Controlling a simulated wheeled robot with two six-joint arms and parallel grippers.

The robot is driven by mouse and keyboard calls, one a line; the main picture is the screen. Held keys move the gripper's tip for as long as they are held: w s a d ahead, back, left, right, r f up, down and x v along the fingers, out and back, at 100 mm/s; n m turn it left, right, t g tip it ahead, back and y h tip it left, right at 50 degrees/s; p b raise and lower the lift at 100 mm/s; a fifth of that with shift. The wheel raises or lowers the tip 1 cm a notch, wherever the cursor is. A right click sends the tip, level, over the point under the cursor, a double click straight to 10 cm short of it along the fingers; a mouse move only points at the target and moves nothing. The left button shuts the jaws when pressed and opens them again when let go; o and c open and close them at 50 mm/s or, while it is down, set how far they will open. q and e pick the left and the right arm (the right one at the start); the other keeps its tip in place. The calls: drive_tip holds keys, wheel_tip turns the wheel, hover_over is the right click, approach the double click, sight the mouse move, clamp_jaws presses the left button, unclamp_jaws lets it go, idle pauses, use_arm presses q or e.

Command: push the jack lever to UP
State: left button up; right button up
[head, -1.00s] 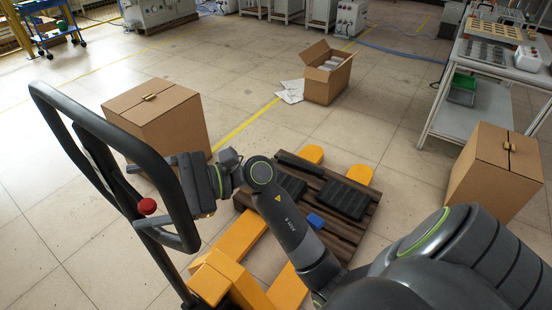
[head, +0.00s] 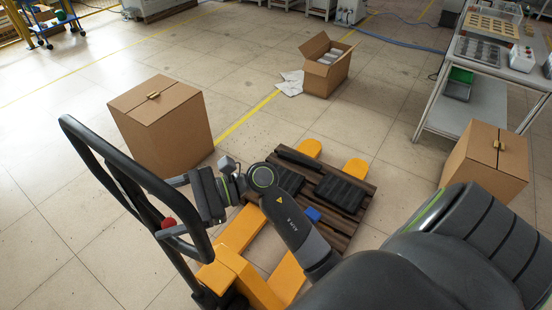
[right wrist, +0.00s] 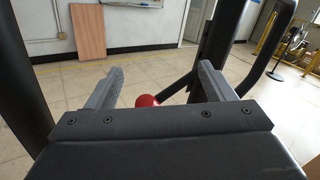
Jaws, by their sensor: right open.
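The pallet jack has a black looped handle (head: 98,160) at the left and yellow forks (head: 240,232). Its lever ends in a red knob (head: 168,223), seen low inside the handle loop; it also shows in the right wrist view (right wrist: 147,101). My right gripper (head: 172,206) is open and empty, its fingers pointing left at the handle. In the right wrist view the red knob lies between the spread fingers (right wrist: 160,78), partly hidden behind the gripper body. I cannot tell whether a finger touches it. The lever's shaft is mostly hidden. My left gripper is not in view.
A wooden pallet (head: 345,218) with black cases (head: 341,193) and a blue item (head: 312,214) sits on the forks. Closed cartons stand left (head: 160,130) and right (head: 487,165); an open carton (head: 327,68) stands behind.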

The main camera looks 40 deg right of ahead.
drive_tip(key=shift+r+p, duration=0.45)
drive_tip(key=shift+p, duration=0.05)
drive_tip(key=shift+d+f, duration=0.15)
drive_tip(key=shift+f, duration=0.1)
drive_tip(key=b+v, duration=0.7)
drive_tip(key=v, duration=1)
use_arm(q)
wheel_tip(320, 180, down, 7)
drive_tip(key=b, duration=0.2)
use_arm(e)
drive_tip(key=w+d+f+m+t+h, duration=0.4)
drive_tip(key=d+f+m+t, duration=0.2)
drive_tip(key=f+m, duration=0.3)
drive_tip(key=w+d+f+m+t+h, duration=0.5)
drive_tip(key=f+m, duration=0.5)
drive_tip(key=m, duration=0.6)
drive_tip(key=shift+w+d+t, duration=0.3)
drive_tip(key=shift+d+t, duration=0.2)
drive_tip(key=shift+d, duration=0.85)
